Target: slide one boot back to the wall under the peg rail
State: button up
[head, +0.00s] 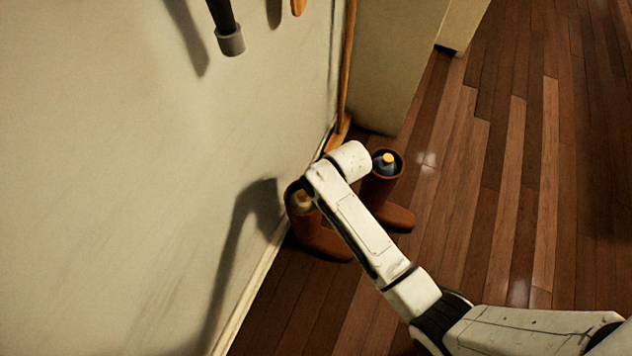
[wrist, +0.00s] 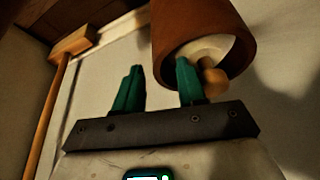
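Two brown boots stand upright on the floor. The left boot (head: 322,240) is close beside the wall (head: 130,170), partly hidden by my arm, with a cream-coloured thing in its opening. The right boot (head: 396,214) stands further from the wall and holds a dark bottle with a yellow cap (head: 388,158). In the wrist view my gripper (wrist: 158,65) is open, its green fingers apart. The left boot's rim (wrist: 243,50) shows there, with the cream thing and a wooden knob inside. One finger overlaps the opening; I cannot tell whether it touches. The head view hides the fingers.
A wooden pole with a block at its foot (head: 340,132) leans by the wall behind the boots; it also shows in the wrist view (wrist: 60,105). A pale cabinet side (head: 395,60) stands behind. Dark and orange things (head: 229,40) hang above. The wooden floor (head: 530,180) at right is clear.

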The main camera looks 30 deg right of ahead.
jog(key=p+v, duration=0.4)
jog(key=v, duration=0.6)
jog(key=shift+r, duration=0.1)
